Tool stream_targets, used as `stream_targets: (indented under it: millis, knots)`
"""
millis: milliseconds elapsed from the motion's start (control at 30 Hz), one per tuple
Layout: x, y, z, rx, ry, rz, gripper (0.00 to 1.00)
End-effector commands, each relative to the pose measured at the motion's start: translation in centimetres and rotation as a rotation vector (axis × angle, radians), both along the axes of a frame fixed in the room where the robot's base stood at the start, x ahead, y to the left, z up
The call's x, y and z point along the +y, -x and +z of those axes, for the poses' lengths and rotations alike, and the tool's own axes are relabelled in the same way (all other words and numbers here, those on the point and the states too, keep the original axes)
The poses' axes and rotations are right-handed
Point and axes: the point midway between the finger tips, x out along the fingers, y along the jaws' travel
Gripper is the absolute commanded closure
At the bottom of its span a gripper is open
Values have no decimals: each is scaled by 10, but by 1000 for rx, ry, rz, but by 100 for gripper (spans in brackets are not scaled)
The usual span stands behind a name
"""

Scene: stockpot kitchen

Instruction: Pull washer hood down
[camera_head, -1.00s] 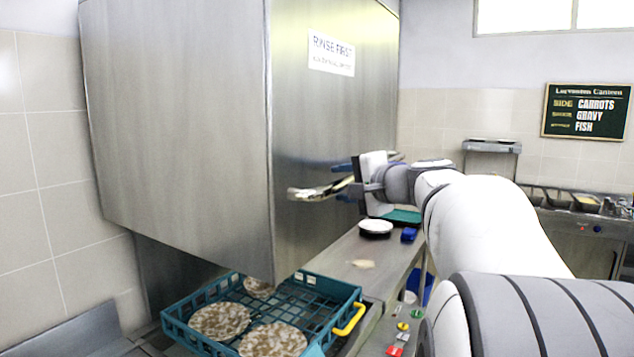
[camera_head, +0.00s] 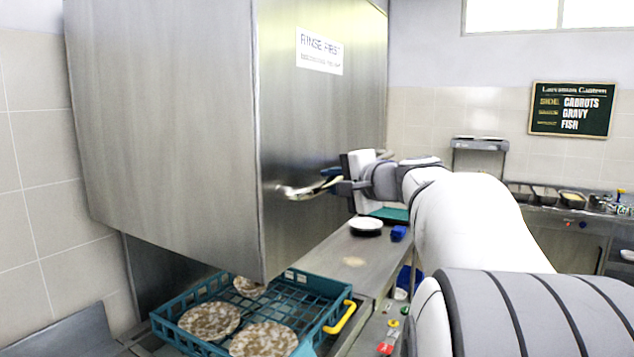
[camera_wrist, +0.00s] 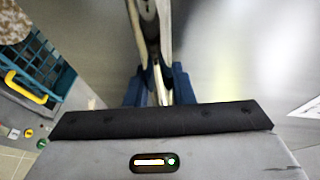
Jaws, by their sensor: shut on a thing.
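The washer hood (camera_head: 165,120) is a large steel box with a "RINSE FIRST" label on its right face. It hangs raised above a teal rack (camera_head: 200,340) of dirty plates, with a gap between. A bar handle (camera_head: 292,191) juts from its right face. My gripper (camera_head: 328,186) reaches it from the right and is shut on the handle. In the wrist view, the blue fingertips (camera_wrist: 158,88) close around the bar (camera_wrist: 150,25), which runs away from the camera. The exact contact is partly hidden.
A yellow handle (camera_head: 340,318) sits on the rack's right side. The steel counter (camera_head: 350,262) to the right holds a stack of plates (camera_head: 366,226) and a blue item (camera_head: 399,233). Coloured buttons (camera_head: 388,340) are at its front. A tiled wall (camera_head: 35,180) is at left.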

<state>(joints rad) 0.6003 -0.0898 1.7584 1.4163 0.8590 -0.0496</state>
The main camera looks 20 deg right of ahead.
Motion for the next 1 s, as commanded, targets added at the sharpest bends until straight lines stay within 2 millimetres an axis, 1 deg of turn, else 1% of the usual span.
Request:
stream_targets:
  millis: [167, 267, 467, 667, 1000]
  knots:
    - [0, 0, -10, 2, 1, 0, 100]
    - [-1, 0, -20, 3, 1, 0, 100]
    - [-1, 0, -49, 3, 0, 0, 100]
    - [-1, 0, -89, 3, -1, -2, 100]
    - [-1, 0, -166, 4, 0, -1, 100]
